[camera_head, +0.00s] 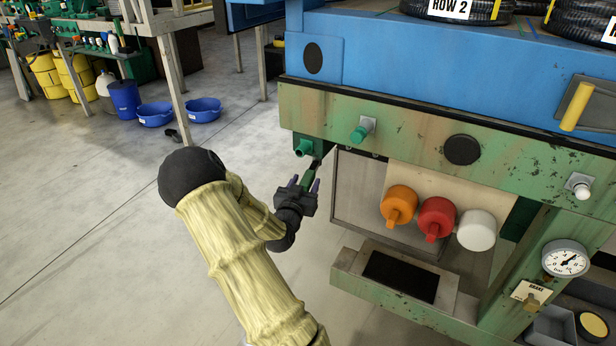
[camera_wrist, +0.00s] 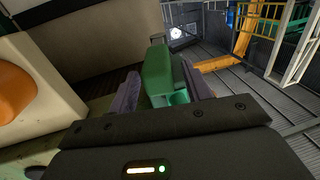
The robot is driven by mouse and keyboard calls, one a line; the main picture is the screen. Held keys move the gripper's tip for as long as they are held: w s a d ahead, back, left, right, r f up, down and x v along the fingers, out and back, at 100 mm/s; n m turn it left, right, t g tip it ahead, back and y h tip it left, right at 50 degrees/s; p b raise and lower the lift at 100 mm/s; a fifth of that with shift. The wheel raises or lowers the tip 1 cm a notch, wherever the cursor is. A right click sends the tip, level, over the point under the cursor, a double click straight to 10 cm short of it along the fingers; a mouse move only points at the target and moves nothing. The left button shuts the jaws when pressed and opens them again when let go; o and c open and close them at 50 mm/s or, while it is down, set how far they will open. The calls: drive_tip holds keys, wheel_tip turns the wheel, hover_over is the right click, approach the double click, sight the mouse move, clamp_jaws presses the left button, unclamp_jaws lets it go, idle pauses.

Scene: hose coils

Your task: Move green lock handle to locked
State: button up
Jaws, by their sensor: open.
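The green lock handle (camera_head: 309,177) hangs below the left end of the green panel. In the wrist view the green handle (camera_wrist: 160,72) stands between my two purple fingers. My gripper (camera_head: 304,184) is open around it, with a finger on each side. The right finger is close to the handle; I cannot tell whether either finger touches it. The handle's dark upper mount is partly hidden under the panel edge.
The worn green panel (camera_head: 450,113) carries two more green fittings (camera_head: 304,147) (camera_head: 361,131). Orange (camera_head: 397,202), red (camera_head: 436,216) and white (camera_head: 476,230) knobs sit to the right. A green ledge (camera_head: 390,300) juts out below. Open floor (camera_head: 90,220) lies to the left.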

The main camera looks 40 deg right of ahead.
sight(311, 171)
drive_tip(key=shift+x, duration=1.85)
drive_tip(key=shift+c, duration=0.2)
clamp_jaws()
drive_tip(key=shift+a, duration=0.1)
